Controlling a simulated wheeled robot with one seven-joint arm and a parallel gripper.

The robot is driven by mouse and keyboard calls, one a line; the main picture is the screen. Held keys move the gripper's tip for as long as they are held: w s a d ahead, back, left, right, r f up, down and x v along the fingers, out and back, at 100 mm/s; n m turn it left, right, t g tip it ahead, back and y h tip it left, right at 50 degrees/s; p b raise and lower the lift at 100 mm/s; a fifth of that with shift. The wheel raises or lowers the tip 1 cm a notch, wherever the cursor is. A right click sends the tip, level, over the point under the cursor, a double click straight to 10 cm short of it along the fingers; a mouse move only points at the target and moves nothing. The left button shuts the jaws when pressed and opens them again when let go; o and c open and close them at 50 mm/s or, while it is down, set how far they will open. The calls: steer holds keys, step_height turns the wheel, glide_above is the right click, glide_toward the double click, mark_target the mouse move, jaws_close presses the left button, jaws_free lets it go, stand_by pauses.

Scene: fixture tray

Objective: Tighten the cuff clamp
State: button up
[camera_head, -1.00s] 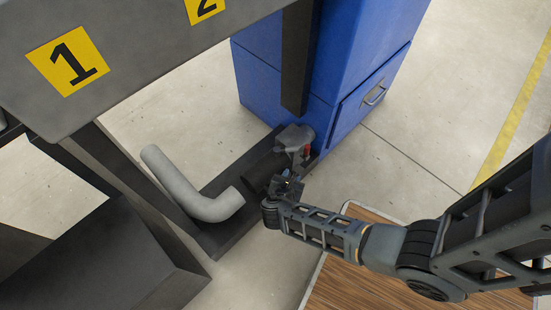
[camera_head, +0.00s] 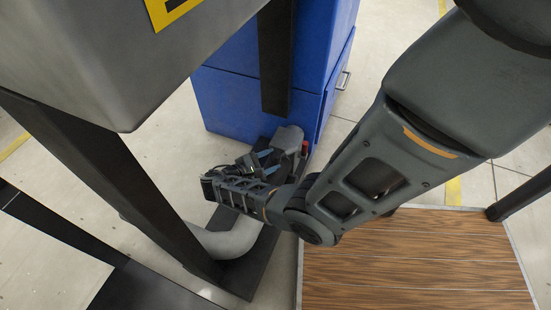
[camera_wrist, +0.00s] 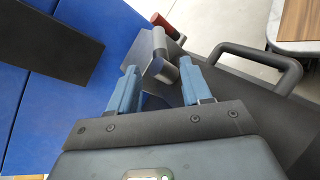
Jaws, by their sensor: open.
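The cuff clamp (camera_head: 289,139) is a grey block with a red-tipped lever, on the dark base beside the blue cabinet. In the wrist view its red handle (camera_wrist: 162,21) points up and left, above a grey cylindrical stub (camera_wrist: 160,67). My gripper (camera_head: 262,160) is just left of the clamp in the head view. In the wrist view its two blue fingers (camera_wrist: 158,80) are apart, with the lever's lower part in line with the gap. I cannot tell whether they touch it. My gripper hides part of the clamp in the head view.
A grey bent pipe (camera_head: 237,240) lies on the dark base (camera_head: 243,276), partly behind my arm. A blue cabinet (camera_head: 228,103) stands behind. A dark post (camera_head: 276,60) hangs close above the clamp. A black loop handle (camera_wrist: 285,62) is right of the fingers. A wooden-topped surface (camera_head: 410,265) is at right.

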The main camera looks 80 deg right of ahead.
mark_target(278, 157)
steer(key=shift+b+x, duration=0.5)
steer(key=shift+x, duration=2)
steer(key=shift+s+a+f, duration=0.1)
jaws_close()
